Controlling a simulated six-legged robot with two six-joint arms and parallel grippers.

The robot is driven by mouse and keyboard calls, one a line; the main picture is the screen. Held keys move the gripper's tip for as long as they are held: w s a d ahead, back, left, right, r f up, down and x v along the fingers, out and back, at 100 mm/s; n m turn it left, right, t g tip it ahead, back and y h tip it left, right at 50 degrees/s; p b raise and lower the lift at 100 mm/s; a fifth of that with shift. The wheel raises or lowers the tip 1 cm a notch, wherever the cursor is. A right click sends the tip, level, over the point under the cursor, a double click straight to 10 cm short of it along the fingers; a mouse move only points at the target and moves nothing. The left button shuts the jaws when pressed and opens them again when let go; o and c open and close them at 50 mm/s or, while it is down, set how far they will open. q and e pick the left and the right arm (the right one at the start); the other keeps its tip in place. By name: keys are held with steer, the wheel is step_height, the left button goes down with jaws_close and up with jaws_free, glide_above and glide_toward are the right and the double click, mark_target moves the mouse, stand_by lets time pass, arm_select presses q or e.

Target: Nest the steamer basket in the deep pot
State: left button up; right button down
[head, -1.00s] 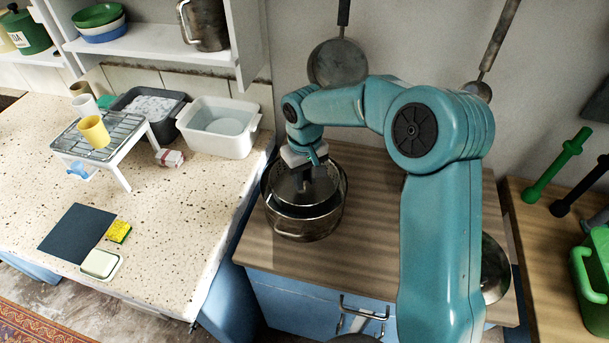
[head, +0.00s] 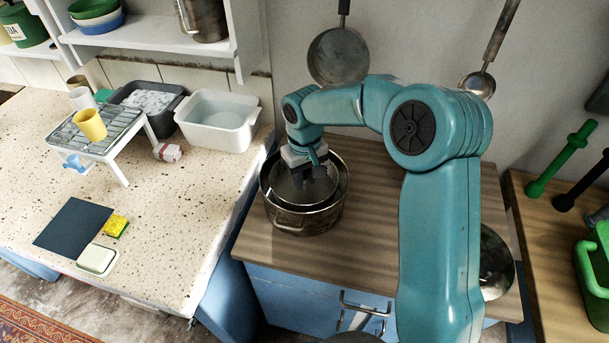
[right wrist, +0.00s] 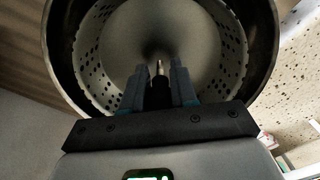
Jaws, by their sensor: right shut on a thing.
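The deep pot (head: 305,222) is a dark metal pot with side handles on the wooden counter. The steamer basket (head: 319,190) is a grey metal bowl with a perforated wall and a thin central post. It sits inside the pot's rim, with the pot wall around it; whether it touches the bottom is hidden. In the right wrist view the basket (right wrist: 205,45) shows its holes, inside the dark pot rim (right wrist: 264,55). My right gripper (head: 304,183) points down into the basket, shut on its central post (right wrist: 160,68). My left gripper is not in view.
The speckled stone counter (head: 190,200) on the left holds a white basin (head: 217,138), a wire rack (head: 70,145) with cups, and a sponge (head: 115,227). A pan (head: 337,55) hangs on the wall behind the pot. Wooden counter in front of the pot is clear.

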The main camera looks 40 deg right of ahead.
steer(key=shift+f, duration=0.2)
steer(key=shift+f+b, duration=0.75)
steer(key=shift+f, duration=0.3)
stand_by(0.7)
steer(key=shift+c, duration=1.7)
jaws_free()
steer(key=shift+r+p, duration=2.35)
steer(key=shift+r, duration=1.15)
